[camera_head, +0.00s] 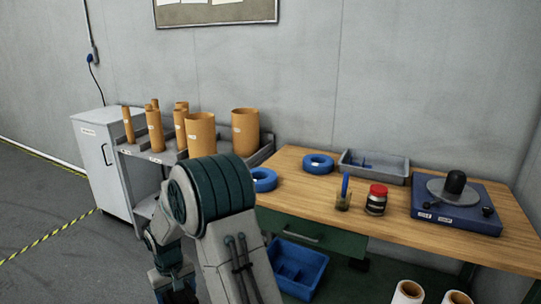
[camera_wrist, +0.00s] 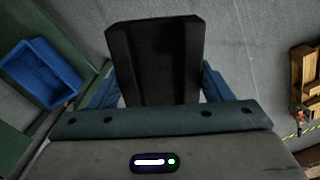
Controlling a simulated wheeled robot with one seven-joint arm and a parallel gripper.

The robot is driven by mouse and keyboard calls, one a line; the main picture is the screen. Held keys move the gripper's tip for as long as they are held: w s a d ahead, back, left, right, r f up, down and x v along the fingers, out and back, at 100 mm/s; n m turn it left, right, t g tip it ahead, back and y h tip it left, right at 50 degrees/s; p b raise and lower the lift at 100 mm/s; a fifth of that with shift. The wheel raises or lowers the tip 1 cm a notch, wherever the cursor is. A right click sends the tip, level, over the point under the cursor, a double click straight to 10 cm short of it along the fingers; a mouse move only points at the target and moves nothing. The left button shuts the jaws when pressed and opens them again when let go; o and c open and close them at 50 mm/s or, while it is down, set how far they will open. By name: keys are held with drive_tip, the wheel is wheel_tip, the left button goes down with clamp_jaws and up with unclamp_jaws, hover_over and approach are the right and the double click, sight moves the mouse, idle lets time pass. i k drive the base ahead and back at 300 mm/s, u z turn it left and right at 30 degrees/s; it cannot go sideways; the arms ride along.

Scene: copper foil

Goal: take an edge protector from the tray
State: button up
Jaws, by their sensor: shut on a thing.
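In the wrist view my gripper (camera_wrist: 158,88) is shut on a black, ridged piece with an upright channel, which I take to be an edge protector (camera_wrist: 152,58). Its blue fingers show at both sides of the piece, and its lower end is hidden behind the gripper body. In the head view the grey tray (camera_head: 397,179) sits at the back of the wooden table, with small blue items (camera_head: 366,164) in it. The held piece cannot be made out in the head view, where my arm fills the lower left.
The wooden table (camera_head: 325,197) carries blue rings (camera_head: 318,164), a red-lidded jar (camera_head: 376,200) and a blue turntable device (camera_head: 457,213). A blue bin (camera_head: 297,267) stands below; a blue bin also shows in the wrist view (camera_wrist: 42,72). A wooden pallet (camera_wrist: 304,85) is at right there.

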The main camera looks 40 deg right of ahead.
sight(354, 164)
drive_tip(key=u, duration=0.9)
drive_tip(key=i, duration=1.2)
drive_tip(key=z, duration=2.25)
